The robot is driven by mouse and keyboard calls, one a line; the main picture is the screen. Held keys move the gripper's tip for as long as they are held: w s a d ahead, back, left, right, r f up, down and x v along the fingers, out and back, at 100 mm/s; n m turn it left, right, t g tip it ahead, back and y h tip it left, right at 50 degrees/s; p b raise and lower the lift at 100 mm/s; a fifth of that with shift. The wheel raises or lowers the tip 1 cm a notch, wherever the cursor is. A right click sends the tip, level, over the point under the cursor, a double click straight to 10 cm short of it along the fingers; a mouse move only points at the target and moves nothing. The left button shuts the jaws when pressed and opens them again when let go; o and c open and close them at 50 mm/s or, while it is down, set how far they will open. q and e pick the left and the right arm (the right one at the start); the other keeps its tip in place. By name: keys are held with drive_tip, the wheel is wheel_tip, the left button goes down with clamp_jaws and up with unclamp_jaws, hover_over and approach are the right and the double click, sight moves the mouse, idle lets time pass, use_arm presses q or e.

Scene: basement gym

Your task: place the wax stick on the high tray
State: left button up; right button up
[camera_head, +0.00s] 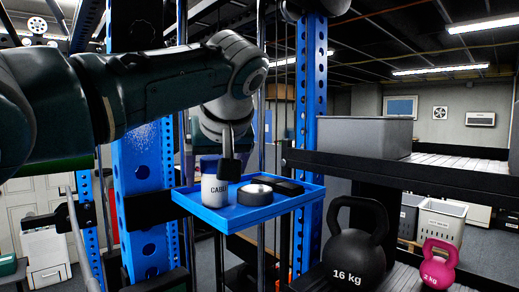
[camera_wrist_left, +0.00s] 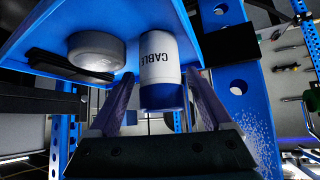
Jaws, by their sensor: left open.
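The wax stick (camera_head: 214,190), a white cylinder with a blue cap and "CABLE" lettering, stands upright on the high tray (camera_head: 262,217), near its left end. My left gripper (camera_head: 229,168) is open at the stick's cap, with a dark finger in front of it. In the left wrist view, the stick (camera_wrist_left: 158,60) shows between the two spread fingers of the gripper (camera_wrist_left: 160,105), its blue cap towards the palm, with gaps at the sides. The blue tray (camera_wrist_left: 90,22) lies beyond it. My right gripper is not in view.
A round tape roll (camera_head: 254,195) and a black flat item (camera_head: 288,187) share the tray. Blue rack posts (camera_head: 310,90) stand close by. A black kettlebell (camera_head: 355,250), a pink one (camera_head: 439,265) and a grey bin (camera_head: 365,138) are to the right.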

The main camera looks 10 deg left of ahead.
use_arm(q)
drive_tip(key=b+v, duration=0.5)
drive_tip(key=v, duration=0.4)
drive_tip(key=shift+s, duration=0.1)
drive_tip(key=shift+s+d+r, duration=0.15)
drive_tip(key=shift+s+r, duration=0.15)
drive_tip(key=shift+r, duration=0.05)
